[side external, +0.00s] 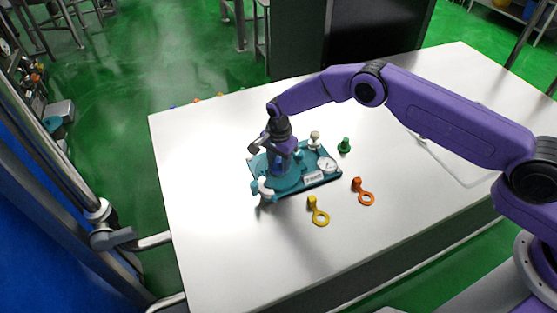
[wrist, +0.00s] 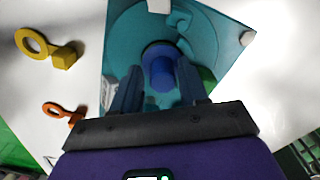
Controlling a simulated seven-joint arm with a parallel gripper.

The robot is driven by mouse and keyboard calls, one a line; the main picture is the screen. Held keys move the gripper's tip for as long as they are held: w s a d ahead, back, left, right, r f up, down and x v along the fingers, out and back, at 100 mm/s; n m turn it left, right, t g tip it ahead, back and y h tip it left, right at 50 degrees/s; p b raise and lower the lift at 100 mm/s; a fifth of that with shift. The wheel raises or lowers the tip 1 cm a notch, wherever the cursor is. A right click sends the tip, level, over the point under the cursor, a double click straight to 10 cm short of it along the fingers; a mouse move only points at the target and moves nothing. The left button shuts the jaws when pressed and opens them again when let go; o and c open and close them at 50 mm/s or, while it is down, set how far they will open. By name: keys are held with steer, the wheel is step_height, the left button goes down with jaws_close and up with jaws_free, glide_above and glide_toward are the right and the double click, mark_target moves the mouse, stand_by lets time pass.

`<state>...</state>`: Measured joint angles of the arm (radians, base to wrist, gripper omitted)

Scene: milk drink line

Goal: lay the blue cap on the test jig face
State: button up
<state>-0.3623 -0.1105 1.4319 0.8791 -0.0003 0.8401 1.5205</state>
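The blue cap (wrist: 161,72) shows in the wrist view over the round teal face of the test jig (wrist: 127,38). It also shows in the side view (side external: 279,162), partly hidden by my gripper. The jig (side external: 316,184) is a teal plate with a raised round face, lying on the white table. My gripper (wrist: 159,80) points down over the jig face. Its two fingers stand apart on either side of the cap's knob, with a gap showing on each side. The cap looks to be at the face, but its underside contact is hidden.
A dial gauge (side external: 328,164), a white curved part (side external: 265,187) and a pale knob (side external: 314,137) are on the jig. A yellow ring tag (side external: 319,214), an orange ring tag (side external: 364,194) and a green piece (side external: 344,146) lie nearby. The table's left side is clear.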

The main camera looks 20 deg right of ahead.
steer(key=shift+w+a+r, duration=0.15)
steer(key=shift+w+a, duration=0.05)
steer(key=shift+r, duration=0.3)
step_height(320, 180, up, 16)
steer(key=shift+s+d+r, duration=0.15)
steer(key=shift+d+r, duration=0.05)
steer(key=shift+r, duration=0.05)
stand_by(0.3)
